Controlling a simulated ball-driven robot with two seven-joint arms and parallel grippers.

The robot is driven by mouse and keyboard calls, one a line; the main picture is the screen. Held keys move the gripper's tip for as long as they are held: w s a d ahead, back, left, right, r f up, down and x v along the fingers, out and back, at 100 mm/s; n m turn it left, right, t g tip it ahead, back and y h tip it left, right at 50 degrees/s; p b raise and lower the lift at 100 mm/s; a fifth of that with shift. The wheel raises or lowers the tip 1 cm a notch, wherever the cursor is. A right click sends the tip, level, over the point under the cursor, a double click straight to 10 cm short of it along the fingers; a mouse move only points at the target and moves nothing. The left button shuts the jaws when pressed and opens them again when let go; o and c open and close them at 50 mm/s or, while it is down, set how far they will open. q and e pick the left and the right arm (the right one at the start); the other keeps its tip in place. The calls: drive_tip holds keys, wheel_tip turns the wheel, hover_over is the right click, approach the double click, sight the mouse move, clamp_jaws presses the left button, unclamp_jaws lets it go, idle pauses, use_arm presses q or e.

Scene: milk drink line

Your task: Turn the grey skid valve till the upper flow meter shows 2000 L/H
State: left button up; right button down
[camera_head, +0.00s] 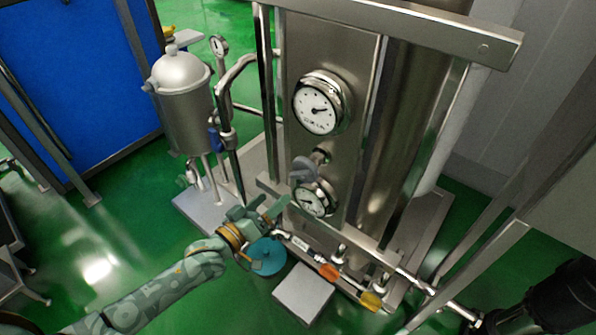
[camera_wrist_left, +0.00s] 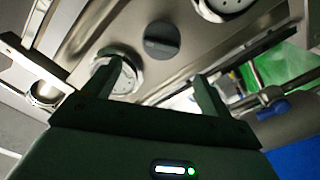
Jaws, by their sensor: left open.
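The upper flow meter (camera_head: 317,106) is a round white dial in a steel ring on the skid panel; its dark needle points roughly right, and its figures are too small to read. The grey skid valve (camera_head: 303,169) sits below it, just above the lower flow meter (camera_head: 312,201). In the left wrist view the valve's round grey knob (camera_wrist_left: 162,40) lies beyond the fingertips, with the lower meter (camera_wrist_left: 126,76) partly behind one finger. My left gripper (camera_head: 264,207) is open and empty, below and left of the valve, apart from it. My right gripper does not show.
Steel frame bars (camera_head: 265,75) flank the panel. A lidded steel vessel (camera_head: 183,95) stands left. Below are a blue round part (camera_head: 266,257), an orange fitting (camera_head: 328,272) and a yellow fitting (camera_head: 371,301). Green floor (camera_head: 130,225) is open at left.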

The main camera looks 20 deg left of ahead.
sight(297, 178)
use_arm(q)
drive_tip(key=b+x, duration=0.1)
drive_tip(key=x, duration=0.3)
drive_tip(key=b+x, duration=0.1)
drive_tip(key=x, duration=0.3)
drive_tip(key=b+x, duration=0.1)
drive_tip(key=x, duration=0.2)
drive_tip(key=shift+w+d+f, duration=0.1)
drive_tip(key=shift+w+f, duration=0.3)
drive_tip(key=shift+w+d+r+b, duration=0.2)
drive_tip(key=shift+w+b, duration=0.15)
drive_tip(key=shift+w, duration=0.2)
